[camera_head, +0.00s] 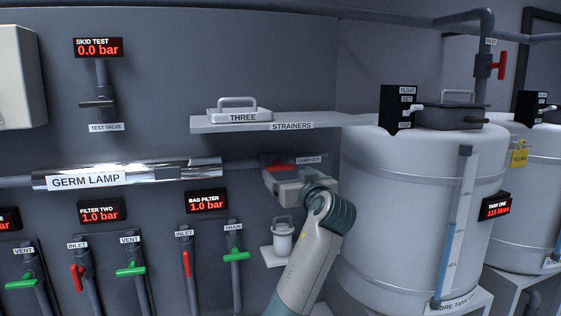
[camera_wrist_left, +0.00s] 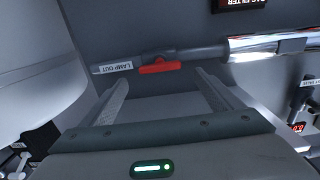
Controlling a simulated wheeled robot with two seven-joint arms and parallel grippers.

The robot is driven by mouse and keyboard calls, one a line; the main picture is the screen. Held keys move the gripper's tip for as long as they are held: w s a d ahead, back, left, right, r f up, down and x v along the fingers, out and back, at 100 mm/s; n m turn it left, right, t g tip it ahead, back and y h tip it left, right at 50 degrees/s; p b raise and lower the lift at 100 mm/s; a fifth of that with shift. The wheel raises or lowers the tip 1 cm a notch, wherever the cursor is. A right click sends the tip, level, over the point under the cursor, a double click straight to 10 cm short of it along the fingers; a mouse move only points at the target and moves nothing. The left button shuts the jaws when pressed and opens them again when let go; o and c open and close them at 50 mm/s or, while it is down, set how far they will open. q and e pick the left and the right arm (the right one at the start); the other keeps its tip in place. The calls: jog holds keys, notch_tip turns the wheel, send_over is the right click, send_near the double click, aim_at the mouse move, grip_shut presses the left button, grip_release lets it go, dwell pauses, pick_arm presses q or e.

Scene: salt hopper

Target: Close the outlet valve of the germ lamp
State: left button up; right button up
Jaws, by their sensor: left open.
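The germ lamp (camera_head: 140,172) is a chrome tube along the wall in the head view; its bright end also shows in the left wrist view (camera_wrist_left: 265,45). To its right is the outlet valve with a red handle (camera_head: 279,167), beside the LAMP OUT label (camera_head: 309,160). In the left wrist view the red handle (camera_wrist_left: 160,66) lies roughly along its grey pipe. My left gripper (camera_head: 272,173) is at the valve, partly hiding it. In the wrist view its fingers (camera_wrist_left: 163,78) are apart, with the handle just beyond and between their tips; nothing is held. My right gripper is not in view.
A strainer shelf (camera_head: 350,119) juts out above the valve. A white store tank (camera_head: 400,220) stands close to the right of my arm. A small lidded pot (camera_head: 282,240) sits on a ledge below. Red and green valves (camera_head: 186,264) line the lower left wall.

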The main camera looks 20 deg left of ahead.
aim_at(282, 166)
pick_arm(q)
jog(key=p+x, duration=0.2)
jog(key=x, duration=0.5)
jog(key=shift+r+p, duration=0.2)
jog(key=shift+p, duration=0.15)
jog(key=shift+w+a+f, duration=0.2)
jog(key=shift+w+a, duration=0.2)
jog(key=shift+w, duration=0.2)
jog(key=c, duration=1.1)
